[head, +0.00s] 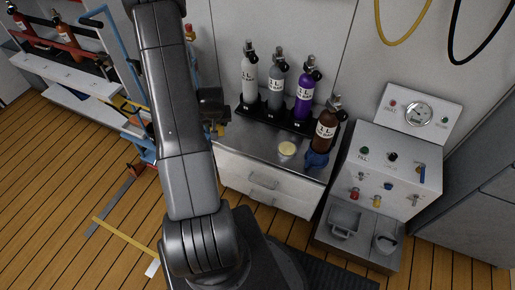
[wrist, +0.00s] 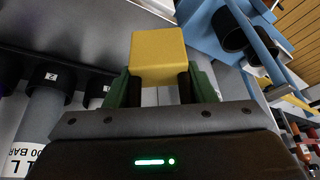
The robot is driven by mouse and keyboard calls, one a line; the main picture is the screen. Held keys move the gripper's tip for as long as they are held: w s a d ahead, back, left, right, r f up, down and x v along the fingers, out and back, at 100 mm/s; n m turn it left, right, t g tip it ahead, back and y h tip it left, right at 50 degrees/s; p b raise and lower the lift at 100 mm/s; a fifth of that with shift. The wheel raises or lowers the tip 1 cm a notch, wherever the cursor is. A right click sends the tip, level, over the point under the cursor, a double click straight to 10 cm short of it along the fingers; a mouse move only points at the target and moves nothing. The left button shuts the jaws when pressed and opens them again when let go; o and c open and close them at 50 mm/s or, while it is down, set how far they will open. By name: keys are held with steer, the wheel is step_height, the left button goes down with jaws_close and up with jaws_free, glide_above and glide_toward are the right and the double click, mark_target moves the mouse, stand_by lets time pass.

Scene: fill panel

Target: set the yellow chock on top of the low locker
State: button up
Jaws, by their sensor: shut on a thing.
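The yellow chock (wrist: 157,54) is a block held between the green fingers of my gripper (wrist: 160,88) in the wrist view. In the head view my arm hides most of the gripper; a small yellow patch (head: 221,130) beside it appears to be the chock. The low locker (head: 262,187) has pale drawers and a grey metal top and stands just right of my arm. The gripper is near the locker's left end. I cannot tell how high the chock is above the top.
Several gas bottles, including a purple one (head: 305,95), stand in a black rack along the locker's back. A blue hand truck (wrist: 235,35) is close by. A gauge panel (head: 390,165) stands right.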

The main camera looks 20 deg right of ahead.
steer(key=s+d+f+m+h+b, duration=0.1)
steer(key=s+d+b, duration=0.1)
steer(key=d+b, duration=0.35)
steer(key=s+d+m+b, duration=0.1)
steer(key=s+d+b, duration=0.15)
steer(key=d, duration=0.65)
steer(key=f+b, duration=0.1)
steer(key=f, duration=0.5)
steer(key=f+b, duration=0.1)
steer(key=f, duration=0.2)
steer(key=shift+w+d+f+b, duration=0.2)
steer(key=shift+w+b, duration=0.15)
steer(key=shift+f, duration=0.25)
steer(key=o, duration=1.2)
steer(key=shift+g, duration=0.3)
steer(key=shift+r, duration=0.1)
steer(key=p+v, duration=0.2)
steer(key=v, duration=1)
steer(key=shift+a+r+p, duration=0.15)
steer(key=shift+p, duration=0.25)
